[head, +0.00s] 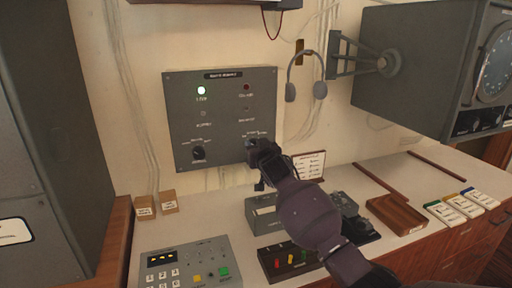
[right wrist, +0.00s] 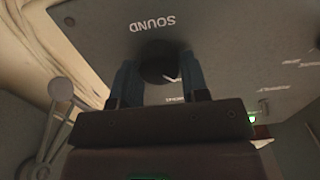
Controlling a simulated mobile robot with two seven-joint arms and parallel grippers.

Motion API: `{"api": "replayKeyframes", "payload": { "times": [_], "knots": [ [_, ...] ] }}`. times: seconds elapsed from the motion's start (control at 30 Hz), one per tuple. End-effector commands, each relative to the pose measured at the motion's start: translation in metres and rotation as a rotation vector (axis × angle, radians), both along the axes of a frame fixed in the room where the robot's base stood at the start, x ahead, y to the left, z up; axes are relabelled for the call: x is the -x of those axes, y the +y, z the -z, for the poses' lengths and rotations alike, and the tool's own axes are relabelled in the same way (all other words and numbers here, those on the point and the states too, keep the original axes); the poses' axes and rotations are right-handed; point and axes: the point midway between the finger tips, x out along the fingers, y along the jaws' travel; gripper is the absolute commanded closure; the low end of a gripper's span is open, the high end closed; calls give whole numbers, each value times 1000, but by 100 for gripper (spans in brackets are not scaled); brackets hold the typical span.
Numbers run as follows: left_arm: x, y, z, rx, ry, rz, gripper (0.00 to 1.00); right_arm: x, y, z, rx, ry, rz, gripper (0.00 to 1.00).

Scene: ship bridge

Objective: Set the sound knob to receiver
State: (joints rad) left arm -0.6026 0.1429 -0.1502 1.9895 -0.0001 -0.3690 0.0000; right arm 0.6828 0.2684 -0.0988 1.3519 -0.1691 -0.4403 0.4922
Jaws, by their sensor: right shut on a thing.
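The grey wall panel (head: 221,112) carries a dark knob (head: 198,153) at its lower left. The sound knob is at its lower right, mostly hidden behind my right gripper (head: 258,150) in the head view. In the right wrist view the black sound knob (right wrist: 157,62) sits beside the word SOUND, between the two fingers of my right gripper (right wrist: 158,82), which is shut on it. A white pointer mark shows on the knob's lower right side. The small position labels are partly hidden or too small to read. My left gripper is not in view.
A headset (head: 305,77) hangs right of the panel, and a large grey display unit (head: 430,65) juts out at upper right. Below are a keypad box (head: 185,268), a wooden tray (head: 396,213) and several cards on the counter (head: 225,212). A dark cabinet stands at left.

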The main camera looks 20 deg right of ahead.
Motion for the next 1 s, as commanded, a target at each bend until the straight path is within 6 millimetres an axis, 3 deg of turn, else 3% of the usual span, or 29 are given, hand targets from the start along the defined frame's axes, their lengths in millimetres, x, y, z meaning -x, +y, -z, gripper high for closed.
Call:
{"api": "replayKeyframes", "payload": {
  "times": [0.27, 1.0],
  "knots": [
    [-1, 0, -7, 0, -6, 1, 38, 0, 1, -1, -95, 3, -1, 82],
    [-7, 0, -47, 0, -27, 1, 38, 0, -2, 0, -656, 23, 0, 82]
  ]
}}
